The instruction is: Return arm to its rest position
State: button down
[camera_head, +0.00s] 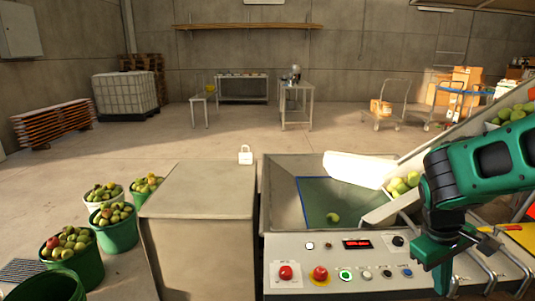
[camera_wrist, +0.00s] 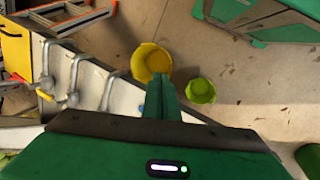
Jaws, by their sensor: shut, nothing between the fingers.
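My green and black arm reaches in from the right edge of the head view. My gripper (camera_head: 442,288) points down just in front of the right end of the machine's control panel (camera_head: 330,273). In the wrist view my gripper (camera_wrist: 160,82) shows as a narrow green form with its fingers together and nothing held. Below it the wrist view shows a yellow bucket (camera_wrist: 147,58) and a smaller green bucket (camera_wrist: 201,91) on the floor, both apart from the fingers.
Metal handles (camera_head: 484,272) stand close to the gripper's right. A hopper (camera_head: 285,190) and a chute with green apples (camera_head: 403,185) lie behind the panel. Apple-filled buckets (camera_head: 113,232) stand at left beside a grey box-like surface (camera_head: 198,191).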

jog(key=s+d+r+m+y, duration=0.1)
jog(key=s+r+m+y, duration=0.2)
jog(key=s+m, duration=0.6)
jog(key=s+r, duration=0.1)
jog(key=s, duration=0.5)
jog(key=shift+s+d+y, duration=0.15)
jog(key=shift+d+y, duration=0.05)
jog(key=shift+y, duration=0.1)
jog(key=shift+w+f, duration=0.2)
jog(key=shift+w, duration=0.45)
